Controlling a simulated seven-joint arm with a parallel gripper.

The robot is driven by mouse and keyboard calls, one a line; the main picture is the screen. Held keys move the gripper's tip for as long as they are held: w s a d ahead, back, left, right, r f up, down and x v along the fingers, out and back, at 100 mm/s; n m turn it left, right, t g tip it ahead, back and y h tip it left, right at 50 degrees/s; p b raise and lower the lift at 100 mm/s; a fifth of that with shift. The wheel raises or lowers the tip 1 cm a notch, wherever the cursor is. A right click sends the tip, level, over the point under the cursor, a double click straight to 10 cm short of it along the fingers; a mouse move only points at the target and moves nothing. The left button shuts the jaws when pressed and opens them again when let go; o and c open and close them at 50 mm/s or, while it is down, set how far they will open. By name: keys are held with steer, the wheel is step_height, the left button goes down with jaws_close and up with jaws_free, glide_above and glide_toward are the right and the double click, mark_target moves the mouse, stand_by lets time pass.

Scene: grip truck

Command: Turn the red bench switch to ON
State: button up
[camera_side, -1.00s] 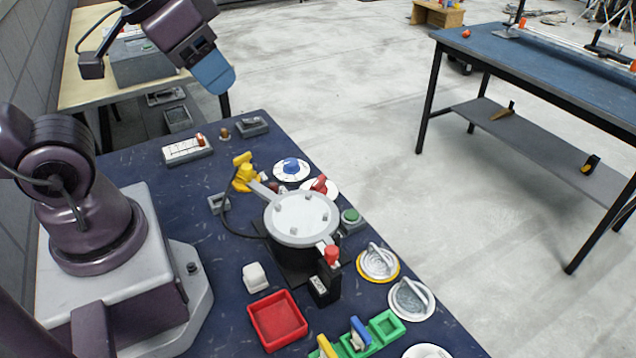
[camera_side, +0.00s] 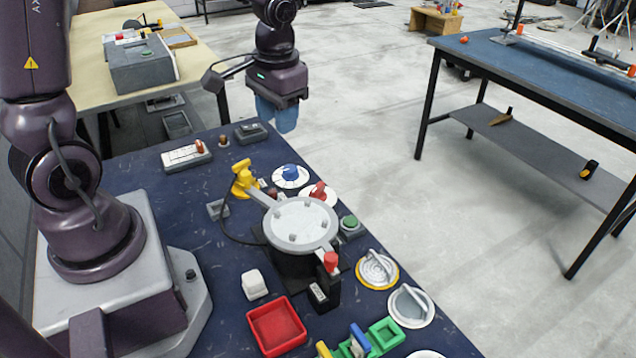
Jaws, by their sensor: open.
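A red knob (camera_side: 318,191) sits on a round white dial plate at the right edge of the dark blue bench, just behind the round grey-lidded fixture. Its markings are too small to read, so I cannot tell its setting. My gripper (camera_side: 277,117) has blue fingers and points down, open and empty. It hangs in the air above the far end of the bench, behind the red knob and a little left of it in the picture, not touching anything.
A blue knob on a dial (camera_side: 291,174) stands just behind the red knob.

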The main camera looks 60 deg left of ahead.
steer(key=n+h, duration=0.1)
steer(key=n, duration=0.1)
glide_above(318, 186)
steer(key=s, duration=0.4)
step_height(318, 186, down, 8)
steer(key=r, duration=0.1)
steer(key=w+n, duration=0.1)
steer(key=w, duration=0.3)
step_height(318, 186, down, 14)
steer(key=shift+r, duration=0.15)
jaws_close()
